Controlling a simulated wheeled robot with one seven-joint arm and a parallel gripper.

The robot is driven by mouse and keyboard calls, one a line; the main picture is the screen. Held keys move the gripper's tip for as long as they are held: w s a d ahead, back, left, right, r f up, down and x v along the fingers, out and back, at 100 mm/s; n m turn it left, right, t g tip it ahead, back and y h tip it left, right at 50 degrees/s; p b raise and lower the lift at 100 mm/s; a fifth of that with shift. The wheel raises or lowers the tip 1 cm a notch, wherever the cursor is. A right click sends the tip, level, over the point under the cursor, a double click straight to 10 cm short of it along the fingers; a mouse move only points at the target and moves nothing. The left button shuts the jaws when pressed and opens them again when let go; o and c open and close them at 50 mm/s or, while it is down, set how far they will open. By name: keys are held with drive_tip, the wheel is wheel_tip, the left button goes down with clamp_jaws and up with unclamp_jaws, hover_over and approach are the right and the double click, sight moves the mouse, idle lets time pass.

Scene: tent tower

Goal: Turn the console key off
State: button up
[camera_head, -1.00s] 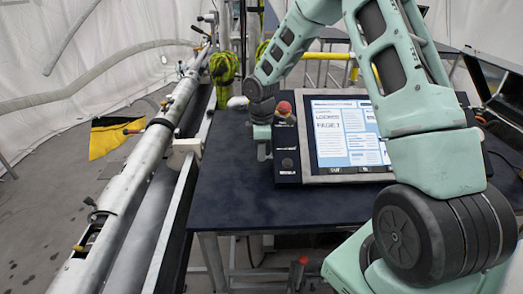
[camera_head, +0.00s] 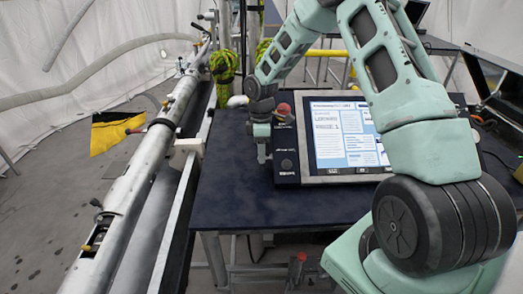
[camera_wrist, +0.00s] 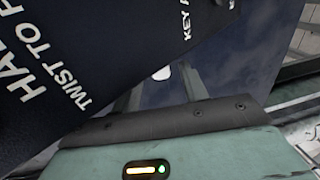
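The console (camera_head: 287,180) stands on the dark table, with a lit screen (camera_head: 345,135) and a dark panel strip along its left side. A red button (camera_head: 283,109) sits at the top of that strip. A small round dark fitting (camera_head: 287,163), possibly the key switch, is lower on it. My gripper (camera_head: 262,158) points down just left of the strip, close to it. In the wrist view the panel face (camera_wrist: 70,60) shows large print and part of a "KEY" label. The key itself is not clearly visible.
The dark table top (camera_head: 235,200) is clear in front and to the left of the console. A long metal tube (camera_head: 130,190) on a rail runs along the table's left side. A yellow-black cloth (camera_head: 115,132) hangs beyond it. A laptop (camera_head: 415,12) is at the back right.

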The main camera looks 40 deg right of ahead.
wheel_tip(320, 180, up, 17)
drive_tip(key=w+d+b, duration=0.1)
drive_tip(key=w+b, duration=0.1)
drive_tip(key=b, duration=0.1)
drive_tip(key=shift+d+r, duration=0.15)
drive_tip(key=shift+s, duration=0.1)
idle(0.3)
drive_tip(key=shift+t+h, duration=0.4)
drive_tip(key=shift+t, duration=0.3)
drive_tip(key=f+p, duration=0.3)
drive_tip(key=f, duration=0.2)
drive_tip(key=s+f+p, duration=0.1)
drive_tip(key=f+p, duration=0.2)
drive_tip(key=f, duration=0.3)
drive_tip(key=s+a+f+p, duration=0.1)
drive_tip(key=f+p, duration=0.2)
drive_tip(key=f, duration=0.3)
drive_tip(key=shift+s+a+f+p, duration=0.1)
drive_tip(key=shift+s+f+p, duration=0.1)
drive_tip(key=shift+p, duration=0.15)
drive_tip(key=shift+c, duration=0.3)
drive_tip(key=shift+w, duration=0.1)
clamp_jaws()
